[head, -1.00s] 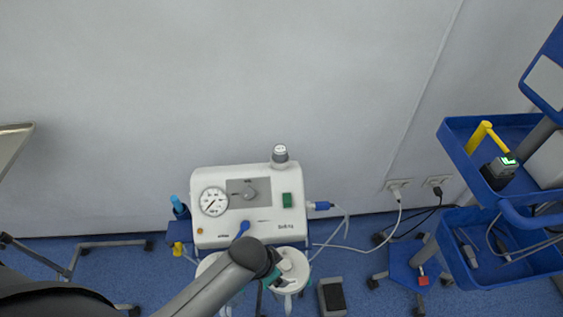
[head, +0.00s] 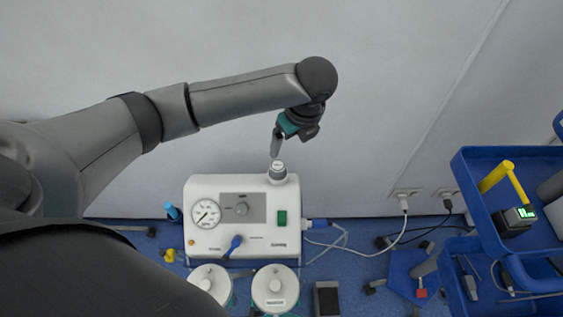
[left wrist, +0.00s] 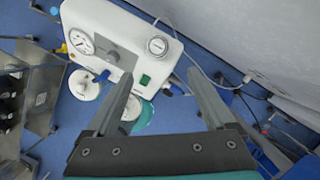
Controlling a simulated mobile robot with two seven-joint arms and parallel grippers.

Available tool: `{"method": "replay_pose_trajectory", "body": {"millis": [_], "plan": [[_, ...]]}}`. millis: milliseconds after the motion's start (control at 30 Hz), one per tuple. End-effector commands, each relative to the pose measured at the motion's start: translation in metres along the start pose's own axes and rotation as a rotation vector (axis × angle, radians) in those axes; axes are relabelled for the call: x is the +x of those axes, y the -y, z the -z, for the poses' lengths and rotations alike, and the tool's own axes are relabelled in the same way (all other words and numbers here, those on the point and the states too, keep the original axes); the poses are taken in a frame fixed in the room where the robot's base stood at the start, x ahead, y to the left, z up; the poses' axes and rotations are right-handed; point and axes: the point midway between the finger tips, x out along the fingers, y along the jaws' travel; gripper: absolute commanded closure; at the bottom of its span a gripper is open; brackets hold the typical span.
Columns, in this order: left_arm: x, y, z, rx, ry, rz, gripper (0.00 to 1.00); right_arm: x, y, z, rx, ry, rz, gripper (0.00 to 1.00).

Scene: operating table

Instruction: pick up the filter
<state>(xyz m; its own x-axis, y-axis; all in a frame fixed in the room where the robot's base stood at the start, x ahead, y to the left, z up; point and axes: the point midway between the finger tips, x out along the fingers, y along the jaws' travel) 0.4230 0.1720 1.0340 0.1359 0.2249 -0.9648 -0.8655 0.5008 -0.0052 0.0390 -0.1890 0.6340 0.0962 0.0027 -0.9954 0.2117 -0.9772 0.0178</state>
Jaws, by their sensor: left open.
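The filter looks to be the small white and grey round piece (head: 278,170) on top of the white suction unit (head: 225,235), at its back right corner. It also shows in the left wrist view (left wrist: 157,45), as a round cap seen from above. My left gripper (head: 276,150) is just above it in the head view. In the left wrist view my left gripper (left wrist: 160,75) has its two fingers wide apart with nothing between them. The filter lies beyond the fingertips, roughly in line with the gap. My right gripper is not seen.
The wall (head: 420,60) is close behind the unit. Two white-lidded jars (head: 275,288) hang at its front. A blue connector (head: 318,224) and tubing are on its right side. A blue cart (head: 470,180) with a yellow handle (head: 497,177) stands at the right.

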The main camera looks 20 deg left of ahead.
Motion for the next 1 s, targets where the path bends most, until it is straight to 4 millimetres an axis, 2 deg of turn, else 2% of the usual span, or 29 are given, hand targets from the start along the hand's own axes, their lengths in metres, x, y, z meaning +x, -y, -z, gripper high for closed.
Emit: {"method": "replay_pose_trajectory", "body": {"millis": [133,433,533,767,1000], "plan": [[0.016,-0.002,-0.002,0.012,0.005,-0.012,0.12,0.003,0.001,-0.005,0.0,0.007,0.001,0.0],[0.079,-0.002,-0.002,0.009,0.005,-0.009,0.12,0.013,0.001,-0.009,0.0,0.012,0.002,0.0],[0.091,-0.002,-0.002,0.01,0.004,-0.007,0.12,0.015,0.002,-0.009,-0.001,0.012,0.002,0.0],[0.106,-0.003,-0.003,0.008,0.004,-0.006,0.12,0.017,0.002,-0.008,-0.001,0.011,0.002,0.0],[0.14,-0.005,-0.006,0.008,0.005,-0.005,0.12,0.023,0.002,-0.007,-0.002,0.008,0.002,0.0]]}}
